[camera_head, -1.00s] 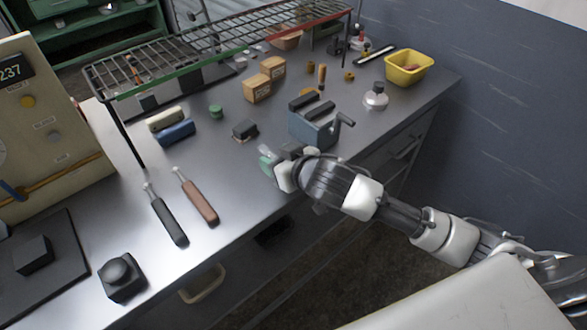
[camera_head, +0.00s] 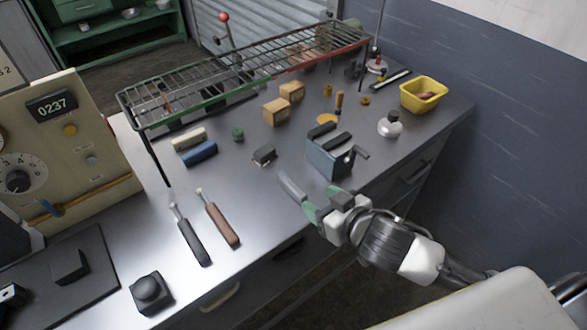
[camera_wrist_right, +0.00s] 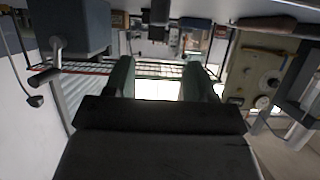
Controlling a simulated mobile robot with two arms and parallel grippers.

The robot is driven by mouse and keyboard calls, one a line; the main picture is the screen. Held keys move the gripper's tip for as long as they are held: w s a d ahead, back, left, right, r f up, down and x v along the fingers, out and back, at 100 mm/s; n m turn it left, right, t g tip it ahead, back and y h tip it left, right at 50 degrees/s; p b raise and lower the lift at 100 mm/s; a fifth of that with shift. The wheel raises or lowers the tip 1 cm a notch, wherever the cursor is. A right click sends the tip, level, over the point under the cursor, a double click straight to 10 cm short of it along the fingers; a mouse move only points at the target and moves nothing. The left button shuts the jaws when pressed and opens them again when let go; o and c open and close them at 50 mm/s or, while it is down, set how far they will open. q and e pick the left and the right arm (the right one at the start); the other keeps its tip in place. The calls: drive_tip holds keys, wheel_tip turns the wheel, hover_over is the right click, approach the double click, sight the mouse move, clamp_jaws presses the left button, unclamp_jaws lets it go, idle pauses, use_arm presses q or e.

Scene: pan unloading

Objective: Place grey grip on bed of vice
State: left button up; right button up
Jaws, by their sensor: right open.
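The blue-grey vice (camera_head: 327,160) stands on the bench with two dark jaw bars on top and a crank at its right. It also shows at upper left in the right wrist view (camera_wrist_right: 72,25). A light grey elongated piece (camera_head: 291,186), perhaps the grey grip, shows just beyond my right gripper's green fingers; I cannot tell if it touches them. My right gripper (camera_head: 322,203) is open at the bench's front edge, in front of the vice. In the right wrist view its fingers (camera_wrist_right: 160,80) stand apart with nothing held between them. My left gripper is out of view.
A dark block (camera_head: 264,155) sits left of the vice. Black-handled (camera_head: 192,240) and brown-handled (camera_head: 222,225) tools lie left of the gripper. A wire rack (camera_head: 245,75) spans the back.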

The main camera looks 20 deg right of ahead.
drive_tip(key=p, duration=0.2)
approach(291, 183)
drive_tip(key=x, duration=0.3)
drive_tip(key=shift+a+p, duration=0.2)
drive_tip(key=shift+p, duration=0.1)
drive_tip(key=shift+w+f, duration=0.1)
drive_tip(key=shift+w, duration=0.2)
drive_tip(key=p+x, duration=0.1)
drive_tip(key=x, duration=0.3)
drive_tip(key=shift+d, duration=0.1)
drive_tip(key=shift+w+f, duration=0.2)
drive_tip(key=shift+f, duration=0.05)
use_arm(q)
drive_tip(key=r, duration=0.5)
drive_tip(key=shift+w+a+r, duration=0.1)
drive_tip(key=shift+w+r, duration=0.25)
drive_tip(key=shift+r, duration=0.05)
use_arm(e)
drive_tip(key=c, duration=1)
drive_tip(key=shift+r, duration=0.15)
